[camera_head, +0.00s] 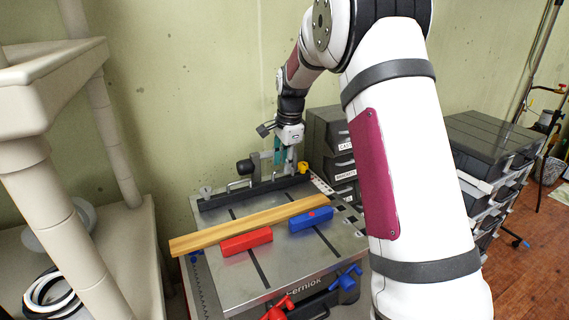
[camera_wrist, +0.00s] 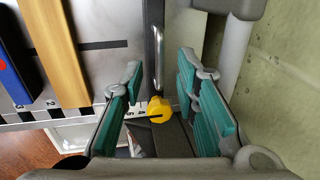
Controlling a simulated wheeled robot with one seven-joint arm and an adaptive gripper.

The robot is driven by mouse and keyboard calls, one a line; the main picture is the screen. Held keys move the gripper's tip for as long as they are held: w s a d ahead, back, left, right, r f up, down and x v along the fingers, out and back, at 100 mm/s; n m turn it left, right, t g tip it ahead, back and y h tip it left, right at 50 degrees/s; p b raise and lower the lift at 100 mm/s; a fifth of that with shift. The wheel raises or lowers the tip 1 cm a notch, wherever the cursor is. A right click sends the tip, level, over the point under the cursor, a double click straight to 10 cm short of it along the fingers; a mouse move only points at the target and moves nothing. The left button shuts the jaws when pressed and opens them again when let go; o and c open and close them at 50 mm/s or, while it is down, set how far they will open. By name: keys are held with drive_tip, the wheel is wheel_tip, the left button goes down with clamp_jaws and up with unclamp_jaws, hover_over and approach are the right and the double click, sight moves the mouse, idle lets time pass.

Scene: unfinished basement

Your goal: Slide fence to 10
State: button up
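The fence (camera_head: 255,191) is a long dark bar along the back of the grey metal machine table (camera_head: 275,262); its dark bar (camera_wrist: 153,60) also shows in the wrist view. A metal handle (camera_wrist: 159,45) stands on it. A yellow knob (camera_head: 302,167) is at its right end; in the wrist view the knob (camera_wrist: 159,109) appears between the teal fingers. My gripper (camera_head: 279,155) is over the fence's right part, and in the wrist view (camera_wrist: 160,65) its fingers are apart with nothing gripped.
A wooden board (camera_head: 250,225) lies across the table in front of the fence. A red block (camera_head: 246,242) and a blue block (camera_head: 311,220) lie before it. The wall (camera_wrist: 285,75) is close behind the fence. Drawer units (camera_head: 330,130) stand to the right.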

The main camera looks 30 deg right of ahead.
drive_tip(key=shift+w+f, duration=0.1)
drive_tip(key=shift+f, duration=0.5)
clamp_jaws()
drive_tip(key=s+p, duration=0.3)
drive_tip(key=s, duration=0.3)
drive_tip(key=shift+s+r, duration=0.15)
drive_tip(key=shift+s, duration=0.25)
drive_tip(key=c, duration=0.6)
unclamp_jaws()
drive_tip(key=shift+s+p, duration=0.35)
drive_tip(key=shift+s, duration=0.05)
drive_tip(key=shift+c, duration=0.2)
drive_tip(key=o, duration=0.6)
drive_tip(key=shift+f, duration=0.2)
drive_tip(key=shift+o, duration=0.2)
drive_tip(key=shift+r, duration=0.1)
